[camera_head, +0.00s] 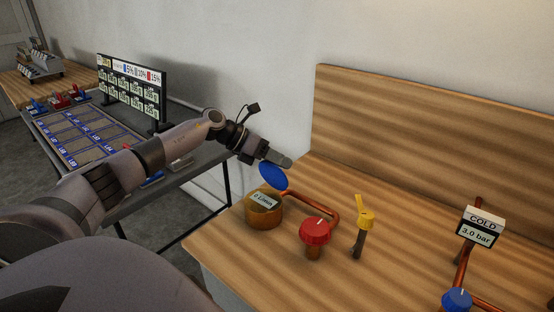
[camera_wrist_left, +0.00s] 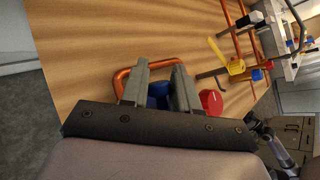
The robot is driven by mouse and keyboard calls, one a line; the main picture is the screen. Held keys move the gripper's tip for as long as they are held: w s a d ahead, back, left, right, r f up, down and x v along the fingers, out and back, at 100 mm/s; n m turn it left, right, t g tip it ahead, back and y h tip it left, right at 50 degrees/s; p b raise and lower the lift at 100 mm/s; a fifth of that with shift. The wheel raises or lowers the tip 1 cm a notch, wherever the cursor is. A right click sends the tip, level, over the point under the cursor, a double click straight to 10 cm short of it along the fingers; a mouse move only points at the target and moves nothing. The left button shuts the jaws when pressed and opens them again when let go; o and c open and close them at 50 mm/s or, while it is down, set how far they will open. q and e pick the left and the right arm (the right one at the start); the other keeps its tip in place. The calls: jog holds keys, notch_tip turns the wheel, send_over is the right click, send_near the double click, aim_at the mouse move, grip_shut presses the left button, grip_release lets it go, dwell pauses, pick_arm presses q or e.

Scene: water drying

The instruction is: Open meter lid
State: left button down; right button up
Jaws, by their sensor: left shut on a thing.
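The water meter (camera_head: 264,212) is a round brass body with a pale display on top, at the left part of the wooden bench. Its blue lid (camera_head: 273,175) is raised, standing tilted up at the meter's back edge. My left gripper (camera_head: 284,162) is at the lid's upper edge, shut on it. In the left wrist view the blue lid (camera_wrist_left: 158,95) shows between the two fingers of my left gripper (camera_wrist_left: 160,80). The meter body is hidden there. My right gripper is in neither view.
A red valve knob (camera_head: 315,231) and a yellow-handled valve (camera_head: 363,218) stand right of the meter, joined by copper pipe. A COLD pressure display (camera_head: 480,228) and a blue knob (camera_head: 457,300) are farther right. A wooden backboard (camera_head: 430,140) rises behind.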

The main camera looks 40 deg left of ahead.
pick_arm(q)
jog(key=shift+w+f+n+g, duration=0.5)
jog(key=shift+w+f+g, duration=0.2)
jog(key=shift+g, duration=0.2)
dwell(1.8)
dwell(0.4)
jog(key=c, duration=1)
grip_release()
jog(key=shift+o, duration=0.3)
jog(key=shift+w, duration=0.2)
jog(key=shift+r, duration=0.15)
jog(key=shift+b+v, duration=0.5)
jog(key=shift+v, duration=3.15)
